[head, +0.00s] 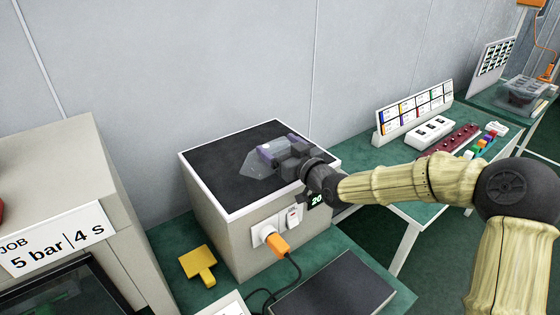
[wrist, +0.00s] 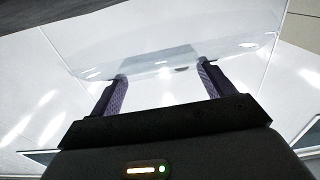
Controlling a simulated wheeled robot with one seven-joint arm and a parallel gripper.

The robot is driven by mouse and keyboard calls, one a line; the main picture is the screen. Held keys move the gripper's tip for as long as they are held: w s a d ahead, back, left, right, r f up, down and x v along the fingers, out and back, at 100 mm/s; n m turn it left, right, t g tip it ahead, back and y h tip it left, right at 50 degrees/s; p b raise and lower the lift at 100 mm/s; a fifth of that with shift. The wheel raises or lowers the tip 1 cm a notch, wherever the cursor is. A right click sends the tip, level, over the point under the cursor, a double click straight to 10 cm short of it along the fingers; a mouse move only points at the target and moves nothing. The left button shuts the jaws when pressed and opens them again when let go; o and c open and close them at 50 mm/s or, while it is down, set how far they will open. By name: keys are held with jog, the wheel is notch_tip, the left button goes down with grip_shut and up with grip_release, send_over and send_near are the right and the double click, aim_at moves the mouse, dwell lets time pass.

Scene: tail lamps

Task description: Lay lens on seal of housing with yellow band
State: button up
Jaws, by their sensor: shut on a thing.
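My gripper (head: 272,152) is over the dark top of a grey box in the head view, shut on a clear lens (head: 258,167). In the wrist view the two purple-padded fingers (wrist: 162,80) stand apart on either side of the clear lens (wrist: 150,62), which spreads across the upper picture. The lens is see-through, so its exact edges and its gap to the box top are hard to tell. I cannot make out a housing with a yellow band or its seal in either view.
The box (head: 225,165) has a black top, a display and an orange plug. A yellow flat piece (head: 198,264) and a dark panel (head: 335,288) lie in front. A card rack (head: 415,112) and small coloured parts stand right. A large machine (head: 60,180) stands left.

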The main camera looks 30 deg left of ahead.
jog(key=shift+s, duration=0.1)
jog(key=shift+f, duration=2.25)
jog(key=shift+f, duration=0.1)
jog(key=o, duration=0.9)
jog(key=shift+o, duration=0.2)
jog(key=shift+p, duration=0.5)
jog(key=b+v, duration=0.4)
jog(key=v, duration=1.3)
jog(key=shift+d+r, duration=0.25)
jog(key=shift+r, duration=0.2)
